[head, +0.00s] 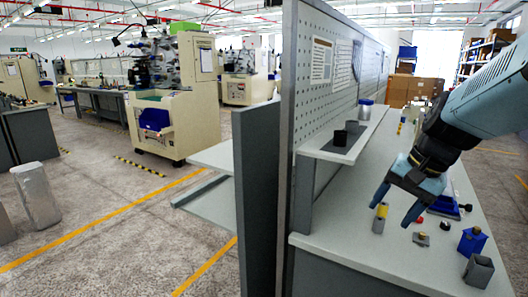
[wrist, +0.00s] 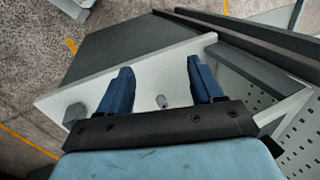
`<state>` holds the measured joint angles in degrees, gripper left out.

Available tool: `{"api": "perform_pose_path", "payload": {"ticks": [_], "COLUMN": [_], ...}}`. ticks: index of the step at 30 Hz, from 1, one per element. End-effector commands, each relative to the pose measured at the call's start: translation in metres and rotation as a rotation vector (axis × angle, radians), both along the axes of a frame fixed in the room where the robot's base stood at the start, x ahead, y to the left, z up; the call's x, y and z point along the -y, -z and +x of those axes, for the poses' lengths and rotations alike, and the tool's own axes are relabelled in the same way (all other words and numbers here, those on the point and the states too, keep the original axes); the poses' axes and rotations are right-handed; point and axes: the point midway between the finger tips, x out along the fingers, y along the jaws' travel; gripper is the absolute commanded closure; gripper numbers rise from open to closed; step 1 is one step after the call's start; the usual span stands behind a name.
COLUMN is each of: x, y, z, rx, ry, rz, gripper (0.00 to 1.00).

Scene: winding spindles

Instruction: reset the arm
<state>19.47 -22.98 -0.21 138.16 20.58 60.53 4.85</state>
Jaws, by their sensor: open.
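My gripper (head: 394,210) hangs from my arm above the white workbench (head: 345,240) at the right of the head view. Its two blue fingers are spread apart with nothing between them. In the wrist view the open fingers (wrist: 160,68) reach over the bench top.
A blue container (head: 472,241), a dark grey box (head: 478,271) and several small red-and-dark parts stand on the bench. A pegboard panel (head: 330,60) with a shelf (head: 335,150) rises on the left. Cardboard boxes (head: 410,95) are behind. Open floor lies left of the divider.

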Motion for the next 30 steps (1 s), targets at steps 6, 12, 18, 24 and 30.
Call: {"api": "perform_pose_path", "payload": {"ticks": [6,12,18,24,30], "x": [-0.022,-0.033,-0.036,-0.036,-0.036], "y": [-0.020,-0.036,-0.043,-0.043,-0.043], "z": [-0.027,-0.047,-0.055,-0.055,-0.055], "rx": [0.147,0.278,0.343,0.343,0.343], "ry": [-0.234,-0.406,-0.481,-0.481,-0.481], "rz": [-0.207,-0.362,-0.432,-0.432,-0.432], "gripper": [0.34,0.34,0.34,0.34,0.34]}}
